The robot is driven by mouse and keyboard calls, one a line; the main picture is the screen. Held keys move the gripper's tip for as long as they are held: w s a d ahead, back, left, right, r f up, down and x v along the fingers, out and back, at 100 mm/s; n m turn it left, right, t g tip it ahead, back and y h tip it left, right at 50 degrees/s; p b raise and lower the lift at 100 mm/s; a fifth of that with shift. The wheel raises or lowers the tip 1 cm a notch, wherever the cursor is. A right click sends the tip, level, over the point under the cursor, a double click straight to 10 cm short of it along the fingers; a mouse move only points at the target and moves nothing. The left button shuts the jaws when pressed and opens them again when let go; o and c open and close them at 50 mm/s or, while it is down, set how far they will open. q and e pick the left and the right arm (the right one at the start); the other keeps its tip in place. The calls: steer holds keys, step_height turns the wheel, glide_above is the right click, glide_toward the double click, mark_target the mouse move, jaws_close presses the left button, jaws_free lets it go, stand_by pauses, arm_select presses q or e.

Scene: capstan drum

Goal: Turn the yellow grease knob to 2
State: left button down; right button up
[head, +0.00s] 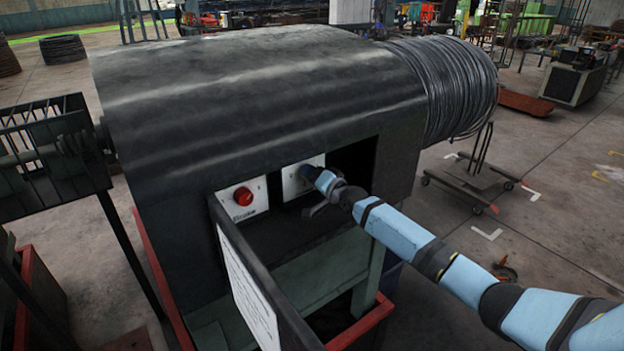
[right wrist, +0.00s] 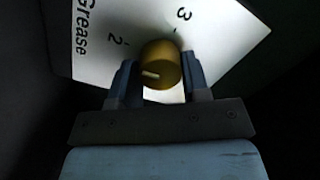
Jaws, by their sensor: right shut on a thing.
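The yellow grease knob (right wrist: 160,63) sits on a white plate (right wrist: 225,40) marked "Grease", with a 2 and a 3 visible, in the right wrist view. A short pale mark on the knob points to the left, below the 2, and not straight at it. My right gripper (right wrist: 160,80) is shut on the knob, one finger on each side. In the head view my right gripper (head: 318,178) reaches the white plate (head: 290,182) on the machine front and hides the knob. My left gripper is not in view.
A red button (head: 243,196) on its white plate is left of the grease plate. A dark panel (head: 240,255) with a white sheet stands out in front, left of my right arm. The black drum housing (head: 260,90) is above.

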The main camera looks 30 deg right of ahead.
steer(key=shift+r+m, duration=0.1)
steer(key=shift+m, duration=0.3)
steer(key=o, duration=0.9)
steer(key=shift+s, duration=0.1)
steer(key=v, duration=1.3)
steer(key=shift+s+d+b, duration=0.1)
steer(key=shift+s+b, duration=0.2)
steer(key=shift+b, duration=0.1)
